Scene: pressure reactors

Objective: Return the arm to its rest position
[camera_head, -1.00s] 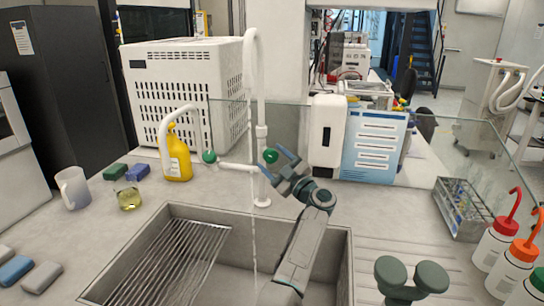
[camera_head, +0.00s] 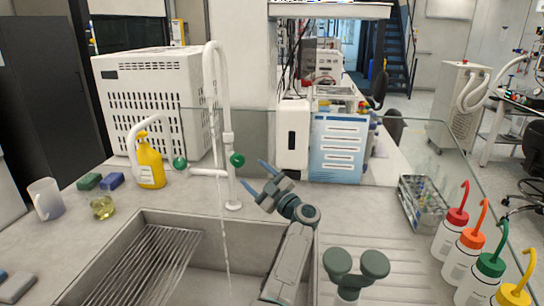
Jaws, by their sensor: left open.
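My left gripper (camera_head: 254,177) is at the middle of the view, raised above the back rim of the sink. Its two blue fingers are spread apart with nothing between them. The arm reaches up from the bottom centre, over the right part of the sink (camera_head: 262,232). The gripper is just right of the white tap (camera_head: 222,110), whose green knob (camera_head: 237,160) is close to the fingertips but looks apart from them. A thin stream of water (camera_head: 222,225) runs down from the tap into the sink. My right gripper does not show.
A yellow bottle (camera_head: 150,164), a beaker (camera_head: 101,206) and a white mug (camera_head: 46,199) stand left of the sink. Several wash bottles (camera_head: 467,255) and a rack (camera_head: 421,205) stand on the right. A dark green twin-topped object (camera_head: 356,265) is at the bottom. A glass screen rises behind.

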